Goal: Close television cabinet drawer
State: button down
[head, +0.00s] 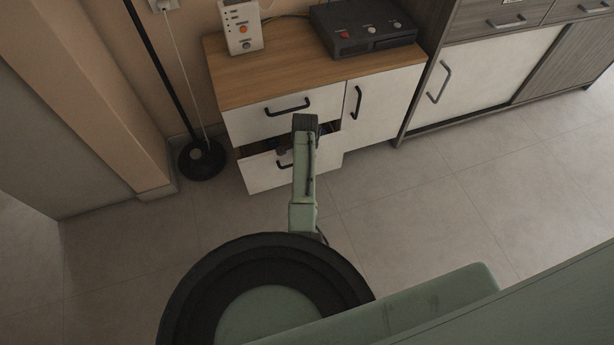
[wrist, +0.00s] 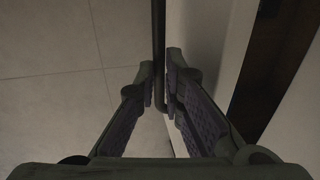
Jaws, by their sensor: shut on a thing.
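The television cabinet (head: 375,72) is low, with a wooden top and white fronts. Its upper drawer (head: 247,124) looks shut. Its lower drawer (head: 262,177) stands partly pulled out, with a dark opening above its front. In the wrist view the lower drawer's white front (wrist: 215,40) has a dark gap behind it. My gripper (wrist: 160,72) is shut on the dark bar handle (wrist: 158,30), one finger on each side. In the head view the handle (head: 283,164) partly shows, and my arm covers most of my gripper.
A black box device (head: 360,25) and a white device (head: 240,28) stand on the cabinet top. A black floor stand (head: 202,160) is left of the cabinet. A grey wood cabinet (head: 490,75) stands to the right. The tiled floor (head: 410,200) in front is clear.

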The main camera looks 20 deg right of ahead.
jog(key=shift+w+b, duration=0.45)
jog(key=shift+w, duration=0.85)
jog(key=c, duration=2)
grip_release()
jog(key=shift+o, duration=0.2)
notch_tip(320, 180, up, 12)
jog(key=s, duration=0.2)
jog(key=shift+s, duration=0.15)
jog(key=shift+f, duration=0.1)
jog(key=shift+c, duration=0.4)
